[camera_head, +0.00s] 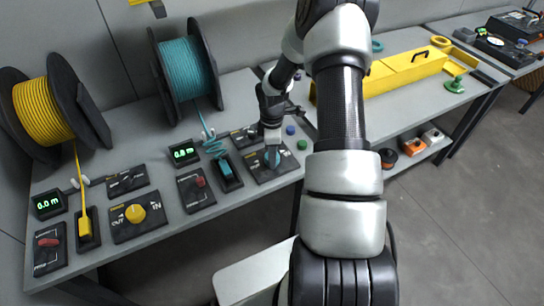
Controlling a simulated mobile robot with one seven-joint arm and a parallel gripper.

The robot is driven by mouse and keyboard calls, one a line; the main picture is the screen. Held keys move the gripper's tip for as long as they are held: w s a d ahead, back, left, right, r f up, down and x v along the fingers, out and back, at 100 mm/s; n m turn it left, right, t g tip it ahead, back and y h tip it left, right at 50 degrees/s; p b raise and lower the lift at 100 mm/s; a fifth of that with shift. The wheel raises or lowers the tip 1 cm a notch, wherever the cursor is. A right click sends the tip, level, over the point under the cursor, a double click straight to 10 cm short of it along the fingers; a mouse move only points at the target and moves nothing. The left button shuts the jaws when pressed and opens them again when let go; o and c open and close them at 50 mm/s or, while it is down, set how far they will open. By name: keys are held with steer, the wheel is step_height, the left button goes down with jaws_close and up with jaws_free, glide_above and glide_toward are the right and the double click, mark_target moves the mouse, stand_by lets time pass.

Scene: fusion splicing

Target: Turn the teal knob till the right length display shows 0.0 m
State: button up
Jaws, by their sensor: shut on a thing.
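The teal knob (272,161) sits on a dark panel (287,170) at the right of the splicing table. My gripper (272,148) comes down on it from above, shut on the knob, and its fingers hide part of it. The right length display (184,153) is lit green and seems to read 0.0 m, though its digits are small.
A yellow spool (43,111), yellow knob (135,213) and left display (48,204) reading 0.0 m are at the left. A red switch panel (196,190) lies between the knobs. Small green and blue buttons (290,130) lie right of my gripper.

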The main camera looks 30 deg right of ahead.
steer(key=m+b, duration=0.3)
steer(key=m, duration=0.4)
steer(key=m+b, duration=0.2)
steer(key=m, duration=0.4)
steer(key=shift+m, duration=0.4)
steer(key=m+b, duration=0.1)
steer(key=m, duration=0.3)
steer(key=shift+m, duration=2)
steer(key=o, duration=1.1)
steer(key=shift+c, duration=0.2)
steer(key=shift+r, duration=0.1)
step_height(320, 180, up, 17)
steer(key=p, duration=0.1)
steer(key=shift+r, duration=0.15)
